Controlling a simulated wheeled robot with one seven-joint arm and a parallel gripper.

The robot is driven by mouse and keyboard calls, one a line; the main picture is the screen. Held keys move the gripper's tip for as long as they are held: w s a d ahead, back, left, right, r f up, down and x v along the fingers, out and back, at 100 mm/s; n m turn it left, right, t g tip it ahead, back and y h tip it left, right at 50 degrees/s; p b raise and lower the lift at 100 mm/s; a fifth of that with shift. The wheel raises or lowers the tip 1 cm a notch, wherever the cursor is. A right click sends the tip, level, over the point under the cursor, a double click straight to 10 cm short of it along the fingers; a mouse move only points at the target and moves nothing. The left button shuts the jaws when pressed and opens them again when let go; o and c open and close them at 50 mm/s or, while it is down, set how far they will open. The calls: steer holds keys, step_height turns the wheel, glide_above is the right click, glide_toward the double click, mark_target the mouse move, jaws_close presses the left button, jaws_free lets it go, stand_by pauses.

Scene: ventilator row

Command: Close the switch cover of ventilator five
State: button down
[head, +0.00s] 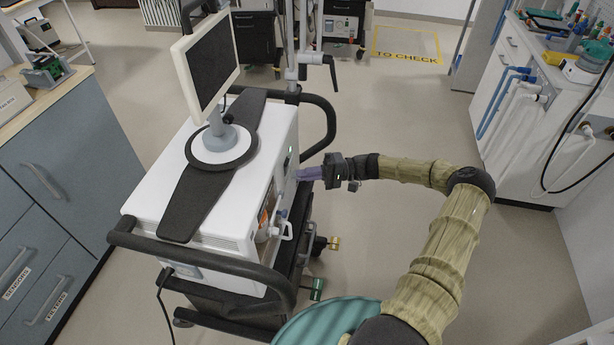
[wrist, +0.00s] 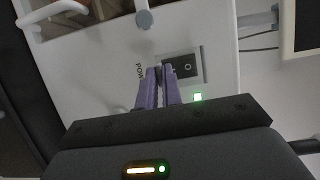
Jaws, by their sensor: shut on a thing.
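The ventilator (head: 215,215) is a white box on a dark cart, with a screen on top. Its side panel (wrist: 110,75) fills much of the wrist view. A black switch (wrist: 187,67) with a light rocker mark sits there, beside lettering that starts with "POW". My gripper (head: 300,178) reaches the panel from the right, its purple fingers nearly together. In the wrist view, the fingertips (wrist: 162,73) are at the left edge of the switch, shut on a small dark piece that appears to be the switch cover. The fingers hide most of it, so its angle is unclear.
A green light (wrist: 197,97) glows below the switch. A white handle-like part (head: 287,230) and tubing are on the same ventilator side. A dark rail (head: 325,115) curves out behind my gripper. Grey cabinets (head: 60,190) stand at left. Floor at right is open.

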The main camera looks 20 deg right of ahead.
steer(key=c, duration=1.6)
jaws_free()
steer(key=shift+o, duration=0.2)
steer(key=s+d+b, duration=0.1)
steer(key=d+b, duration=0.2)
steer(key=d, duration=1.4)
steer(key=shift+s+d+f, duration=0.15)
steer(key=shift+s, duration=0.25)
